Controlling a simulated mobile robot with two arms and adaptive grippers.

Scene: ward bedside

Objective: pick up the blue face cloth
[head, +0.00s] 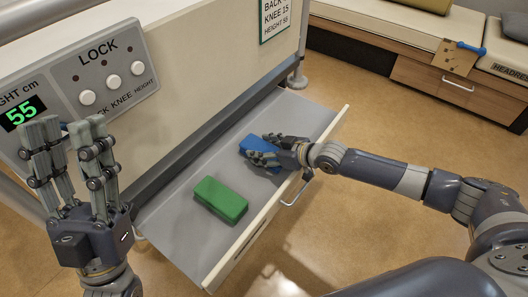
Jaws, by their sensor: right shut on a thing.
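The blue face cloth (252,143) is a folded block in the open grey drawer (169,217) under the bed panel. My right gripper (262,148) is at the cloth, shut on it, and its fingers hide part of it. I cannot tell whether the cloth is lifted off the drawer floor. My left gripper (69,160) is open and empty, pointing up in front of the control panel, away from the drawer.
A green folded cloth (220,199) lies in the drawer, left of and nearer than the blue one. The drawer front with its handle (297,191) borders the near side. The control panel (103,78) stands at left. A bench (440,55) is at back right.

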